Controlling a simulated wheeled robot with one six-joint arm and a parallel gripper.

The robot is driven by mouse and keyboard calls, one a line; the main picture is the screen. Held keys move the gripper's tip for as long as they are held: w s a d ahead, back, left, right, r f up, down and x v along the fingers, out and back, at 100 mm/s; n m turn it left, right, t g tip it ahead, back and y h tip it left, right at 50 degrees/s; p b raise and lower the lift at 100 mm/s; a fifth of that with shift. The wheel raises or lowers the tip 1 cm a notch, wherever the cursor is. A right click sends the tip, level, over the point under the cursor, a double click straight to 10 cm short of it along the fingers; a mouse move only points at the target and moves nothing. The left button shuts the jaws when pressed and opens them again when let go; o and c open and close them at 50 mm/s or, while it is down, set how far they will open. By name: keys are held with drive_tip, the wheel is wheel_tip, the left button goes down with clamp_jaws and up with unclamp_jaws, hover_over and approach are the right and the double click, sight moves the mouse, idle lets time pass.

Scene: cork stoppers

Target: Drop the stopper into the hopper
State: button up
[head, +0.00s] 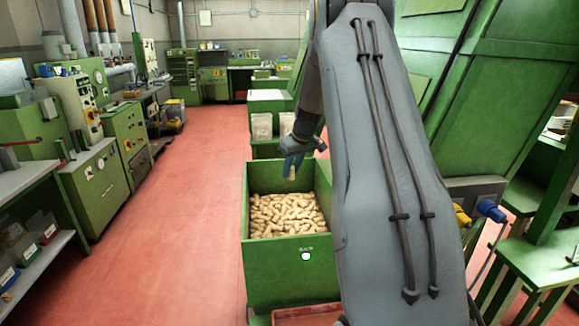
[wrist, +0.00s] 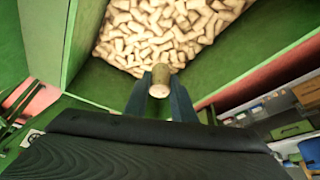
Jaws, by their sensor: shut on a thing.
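My gripper (head: 292,165) is shut on a cork stopper (head: 292,173) and points down over the green hopper (head: 285,270). The stopper shows small and light between the fingers in the head view. In the wrist view the stopper (wrist: 160,80) is a pale tan cylinder between the two blue-grey fingers, its near round end facing the camera. The hopper is an open green box holding a heap of tan stoppers (head: 287,215). The held stopper appears above the heap and apart from it. My arm hides the hopper's right side in the head view.
Green machines (head: 122,140) line the left, with a shelf of bins (head: 35,235) nearer. A tall green cabinet (head: 490,100) and a green bench (head: 530,260) stand at the right. A red tray (head: 305,315) lies in front of the hopper. The red floor (head: 190,200) to the left is clear.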

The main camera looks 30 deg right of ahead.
drive_tip(key=shift+a+f, duration=0.1)
drive_tip(key=shift+f, duration=0.1)
drive_tip(key=f+b, duration=0.1)
drive_tip(key=f, duration=0.1)
drive_tip(key=d+f+b, duration=0.1)
drive_tip(key=f, duration=0.1)
drive_tip(key=shift+s+f, duration=0.1)
drive_tip(key=shift+s, duration=0.1)
drive_tip(key=shift+f+b, duration=0.3)
drive_tip(key=shift+f, duration=0.4)
drive_tip(key=o, duration=1.1)
drive_tip(key=shift+r, duration=0.1)
drive_tip(key=b+v, duration=0.2)
drive_tip(key=v, duration=0.5)
drive_tip(key=shift+s+r, duration=0.2)
drive_tip(key=shift+r, duration=0.1)
